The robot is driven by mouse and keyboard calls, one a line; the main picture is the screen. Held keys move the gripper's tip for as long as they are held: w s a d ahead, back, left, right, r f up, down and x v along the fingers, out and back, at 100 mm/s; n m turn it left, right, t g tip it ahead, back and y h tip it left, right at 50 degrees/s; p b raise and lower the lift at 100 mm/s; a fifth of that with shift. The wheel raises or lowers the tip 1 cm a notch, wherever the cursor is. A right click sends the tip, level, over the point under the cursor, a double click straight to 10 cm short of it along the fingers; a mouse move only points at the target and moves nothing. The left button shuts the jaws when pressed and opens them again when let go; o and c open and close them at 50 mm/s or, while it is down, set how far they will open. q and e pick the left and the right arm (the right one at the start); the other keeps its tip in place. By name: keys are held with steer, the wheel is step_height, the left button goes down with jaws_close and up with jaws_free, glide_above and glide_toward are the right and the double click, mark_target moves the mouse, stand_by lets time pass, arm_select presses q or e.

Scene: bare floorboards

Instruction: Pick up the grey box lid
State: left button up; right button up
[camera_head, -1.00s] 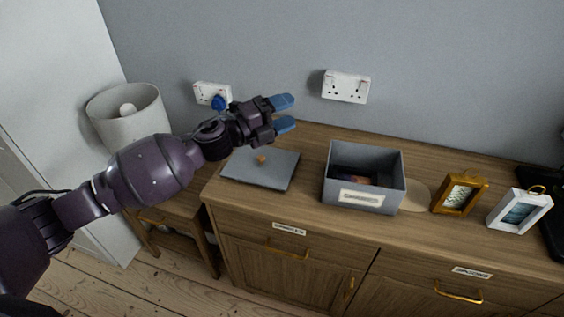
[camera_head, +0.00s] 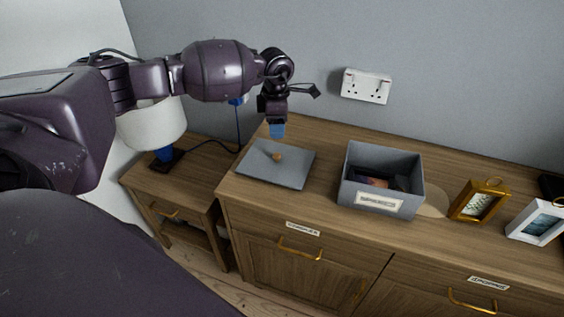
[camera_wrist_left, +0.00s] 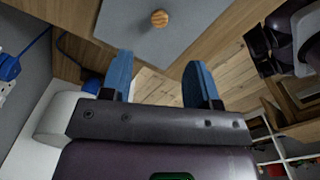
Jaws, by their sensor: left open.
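The grey box lid (camera_head: 272,168) lies flat on the left end of the wooden sideboard, with a small round wooden knob (camera_head: 277,156) on top. My left gripper (camera_head: 277,131) points down above the lid's far edge, near the knob. In the left wrist view the gripper (camera_wrist_left: 160,80) has its two blue fingers apart with nothing between them. The lid (camera_wrist_left: 140,38) and knob (camera_wrist_left: 159,18) show beyond the fingertips there. The open grey box (camera_head: 381,180) stands to the right of the lid, with some items inside. My right gripper is not in view.
The sideboard (camera_head: 300,208) stands against a grey wall with a double socket (camera_head: 366,86). A gold frame (camera_head: 480,200) and a white frame (camera_head: 536,222) stand right of the box. A lamp (camera_head: 152,130) stands on a small side table (camera_head: 152,184) at left.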

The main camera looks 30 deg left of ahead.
mark_target(277, 155)
arm_select(q)
steer(key=shift+a+f+b, duration=0.1)
steer(key=shift+f+b, duration=0.35)
steer(key=shift+f, duration=5)
steer(key=c, duration=1)
steer(key=shift+r, duration=0.15)
